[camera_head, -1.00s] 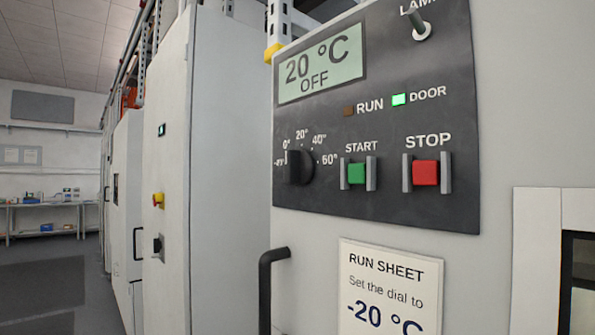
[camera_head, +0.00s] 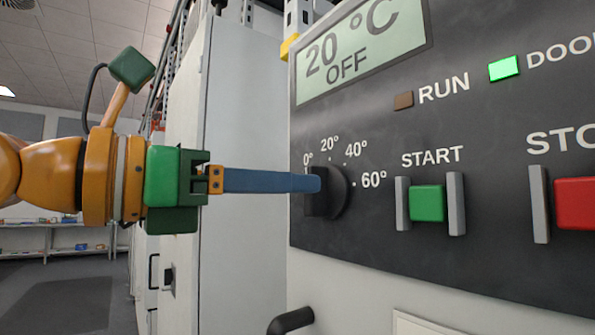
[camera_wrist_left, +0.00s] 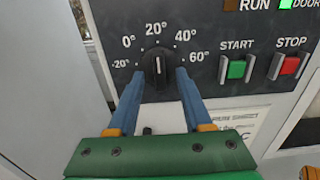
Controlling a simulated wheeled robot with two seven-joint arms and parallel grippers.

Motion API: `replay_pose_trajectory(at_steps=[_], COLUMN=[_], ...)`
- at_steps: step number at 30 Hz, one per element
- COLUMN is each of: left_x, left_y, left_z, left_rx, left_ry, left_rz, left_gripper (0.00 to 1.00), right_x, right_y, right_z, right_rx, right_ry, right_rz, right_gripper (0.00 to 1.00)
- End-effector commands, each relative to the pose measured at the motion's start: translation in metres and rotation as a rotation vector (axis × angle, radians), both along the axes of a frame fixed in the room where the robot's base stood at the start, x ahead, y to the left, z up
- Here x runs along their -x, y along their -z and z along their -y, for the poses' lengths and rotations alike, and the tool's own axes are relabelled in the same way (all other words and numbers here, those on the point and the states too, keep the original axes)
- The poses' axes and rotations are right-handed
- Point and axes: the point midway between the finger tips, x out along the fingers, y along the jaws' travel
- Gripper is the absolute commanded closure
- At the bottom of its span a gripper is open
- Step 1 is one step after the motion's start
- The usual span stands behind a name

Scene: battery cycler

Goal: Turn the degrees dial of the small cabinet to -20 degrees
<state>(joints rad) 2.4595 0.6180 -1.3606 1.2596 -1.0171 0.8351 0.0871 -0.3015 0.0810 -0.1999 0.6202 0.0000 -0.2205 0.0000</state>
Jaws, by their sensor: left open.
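The black degrees dial (camera_head: 338,192) is on the dark control panel of the small cabinet, with marks for 0°, 20°, 40° and 60° showing. In the left wrist view the dial (camera_wrist_left: 157,83) has its white pointer line up towards 20°, and the -20° mark is at its lower left. My left gripper (camera_head: 316,184) reaches in from the left with its blue fingers at the dial. In the wrist view its open fingers (camera_wrist_left: 160,74) stand on either side of the knob; I cannot tell whether they touch it. The display (camera_head: 360,48) reads 20 °C, OFF.
The green START button (camera_head: 427,203) and red STOP button (camera_head: 577,204) sit between grey guards right of the dial. The DOOR light (camera_head: 504,68) is lit green. A black handle (camera_head: 292,320) juts out below the panel. A tall pale cabinet (camera_head: 245,200) stands behind the gripper.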

Motion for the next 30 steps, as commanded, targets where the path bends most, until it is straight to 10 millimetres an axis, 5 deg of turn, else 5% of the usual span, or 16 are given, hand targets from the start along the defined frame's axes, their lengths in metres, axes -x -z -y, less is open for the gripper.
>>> replay_pose_trajectory(at_steps=[11, 17, 30], left_x=[-0.0110, -0.0107, -0.0106], left_y=[0.0003, 0.0000, 0.0003], left_z=[0.0149, 0.0147, 0.0145], left_rx=[0.002, 0.002, 0.034], left_ry=[0.001, 0.001, 0.002], left_rz=[-0.001, -0.001, -0.040], left_gripper=[0.50, 1.00, 1.00], right_x=[0.0000, -0.0001, -0.0009], right_y=[-0.0079, -0.0078, -0.0042], right_z=[-0.0001, -0.0004, -0.0009], right_rx=[0.000, -0.001, -0.001], right_ry=[0.000, 0.000, 0.000], right_rz=[0.000, 0.000, 0.002], right_gripper=[0.57, 0.57, 0.57])
